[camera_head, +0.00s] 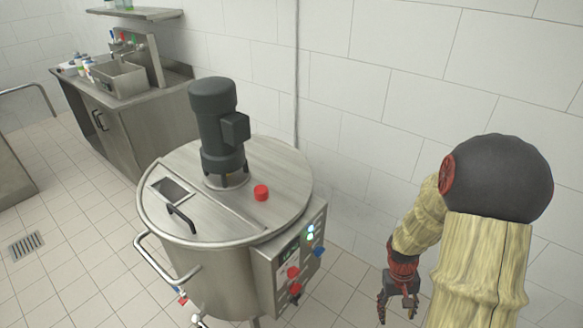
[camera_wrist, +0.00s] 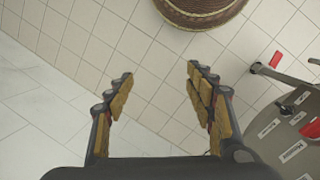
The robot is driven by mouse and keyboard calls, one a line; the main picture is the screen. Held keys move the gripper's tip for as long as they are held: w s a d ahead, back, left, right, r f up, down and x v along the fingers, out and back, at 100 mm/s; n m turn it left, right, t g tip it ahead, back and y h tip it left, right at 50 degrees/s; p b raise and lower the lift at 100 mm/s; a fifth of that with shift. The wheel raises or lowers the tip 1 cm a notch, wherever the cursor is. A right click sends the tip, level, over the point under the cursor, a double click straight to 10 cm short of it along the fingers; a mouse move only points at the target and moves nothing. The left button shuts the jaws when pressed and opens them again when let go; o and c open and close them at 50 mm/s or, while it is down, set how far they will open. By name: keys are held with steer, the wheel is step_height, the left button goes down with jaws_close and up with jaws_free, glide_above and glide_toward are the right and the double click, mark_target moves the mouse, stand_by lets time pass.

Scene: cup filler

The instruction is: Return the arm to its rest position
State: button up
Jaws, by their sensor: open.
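My gripper (camera_head: 398,303) shows in the head view at the lower right, pointing down, to the right of the steel mixing vat (camera_head: 190,262). In the wrist view my gripper (camera_wrist: 158,92) is open, its two padded fingers apart with only tiled floor between them. It holds nothing. My arm reaches down along the right side of the head view, bent at a dark round joint.
The vat carries a dark motor (camera_head: 217,125), a red button (camera_head: 261,192) and a control box (camera_head: 292,262) on the side facing my gripper. A steel sink counter (camera_head: 137,115) stands behind left. A white tiled wall (camera_head: 370,80) is behind. A brown round object (camera_wrist: 200,12) shows in the wrist view.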

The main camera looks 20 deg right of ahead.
steer(key=a+r+n+t, duration=0.1)
steer(key=a+r+t, duration=0.1)
steer(key=a+r, duration=0.5)
steer(key=s+a+r+n+t+p, duration=0.1)
steer(key=a+r+t, duration=0.2)
steer(key=a+r, duration=0.5)
steer(key=a+r+n+t+y, duration=0.1)
steer(key=a+r, duration=0.7)
steer(key=r, duration=1.1)
steer(key=shift+s+a+r+n+t, duration=0.2)
steer(key=shift+s+n+t, duration=0.25)
steer(key=shift+t, duration=0.45)
